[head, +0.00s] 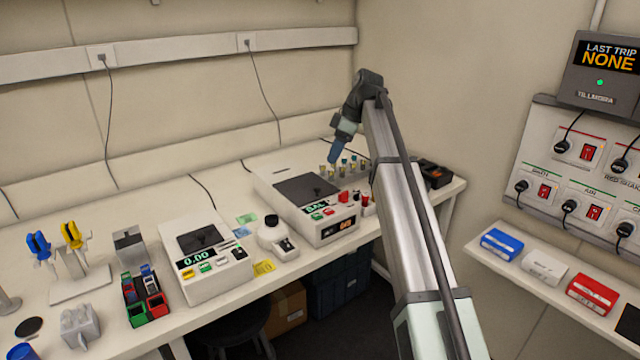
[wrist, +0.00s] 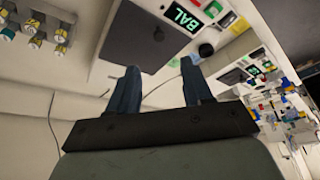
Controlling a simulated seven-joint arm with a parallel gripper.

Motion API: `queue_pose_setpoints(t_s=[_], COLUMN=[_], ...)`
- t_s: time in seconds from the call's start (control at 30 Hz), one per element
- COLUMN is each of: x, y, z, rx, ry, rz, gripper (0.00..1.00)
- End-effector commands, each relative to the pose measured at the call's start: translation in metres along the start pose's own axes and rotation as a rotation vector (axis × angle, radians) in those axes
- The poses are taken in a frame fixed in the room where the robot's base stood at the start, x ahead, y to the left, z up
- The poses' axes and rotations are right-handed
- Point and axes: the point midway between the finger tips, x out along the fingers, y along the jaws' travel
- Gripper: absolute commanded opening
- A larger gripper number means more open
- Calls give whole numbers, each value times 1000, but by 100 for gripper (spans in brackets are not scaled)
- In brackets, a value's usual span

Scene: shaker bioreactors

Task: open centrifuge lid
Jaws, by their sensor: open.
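The centrifuge (head: 278,205) is a white box on the bench, with a lit display reading BAL and coloured buttons on its front. Its dark grey lid (head: 305,188) lies flat and closed on top. In the wrist view the lid (wrist: 145,38) shows beyond the fingers, with the lit display (wrist: 182,17) beside it. My gripper (head: 333,158) is above the back right of the centrifuge, pointing down. In the wrist view my gripper (wrist: 160,78) has its two fingers apart with nothing between them. Its contact with the lid cannot be seen; it looks apart from it.
A rack of capped tubes (head: 342,168) stands right behind the centrifuge, close to my gripper. A wall shelf (head: 545,265) with coloured boxes is at the right.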

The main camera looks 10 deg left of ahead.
Motion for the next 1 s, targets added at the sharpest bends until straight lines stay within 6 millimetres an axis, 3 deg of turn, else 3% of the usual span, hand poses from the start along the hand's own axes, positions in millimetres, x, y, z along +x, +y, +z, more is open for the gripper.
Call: queue_pose_setpoints(t_s=[0.53, 0.8, 1.0], x=[93, 115, 119], y=[-1, 0, 0], z=[1, 0, 0], rx=[0, 0, 0], ry=[0, 1, 1], rz=[1, 2, 3], gripper=[50, 50, 50])
